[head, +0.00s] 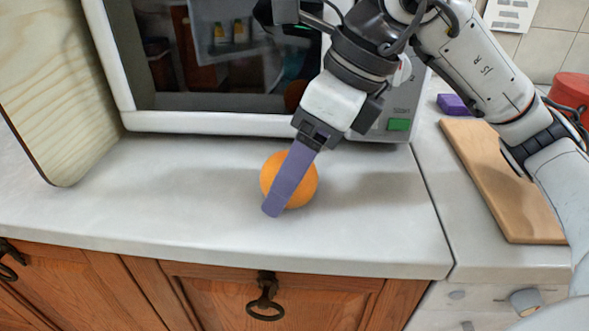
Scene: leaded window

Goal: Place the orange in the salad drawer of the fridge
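The orange (308,188) sits on the light grey counter in front of the microwave. My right gripper (274,206) reaches down from above, and its one visible purple finger crosses in front of the orange, covering its middle. The other finger is hidden, so I cannot tell whether the gripper is open or shut, or whether it touches the orange. My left gripper is not in view. The fridge and its salad drawer are not seen directly.
The microwave (215,124) stands close behind the orange. A wooden panel (58,90) stands at the left. A cutting board (500,180), a purple block (453,104) and a red container (572,90) are at the right. The counter (130,205) is clear left of the orange.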

